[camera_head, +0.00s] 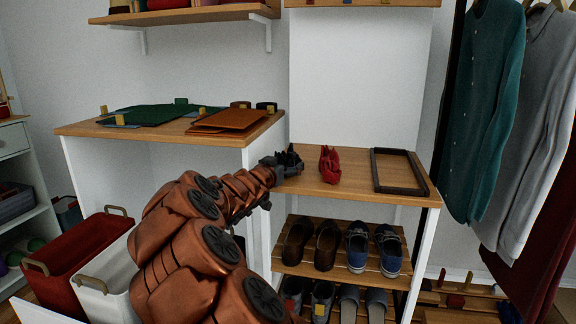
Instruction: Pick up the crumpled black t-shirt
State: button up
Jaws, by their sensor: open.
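My gripper (274,166) is at the end of my copper-coloured arm, over the left end of the wooden shelf top (310,187). It looks dark and small and is open. A black, uneven shape (290,159) shows right at its tips. This may be the crumpled black t-shirt, but black on black makes the border between cloth and fingers hard to tell. I cannot tell whether they touch. My wrist hides part of that spot.
A crumpled red item (330,164) lies just right of my gripper, and an empty dark frame (398,172) lies farther right. Shoes (358,246) fill the racks below. Clothes (487,110) hang at right.

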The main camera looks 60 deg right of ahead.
jog(key=shift+w+d+f, duration=0.1)
jog(key=shift+w+d, duration=0.1)
jog(key=shift+d, duration=0.8)
jog(key=c, duration=1.3)
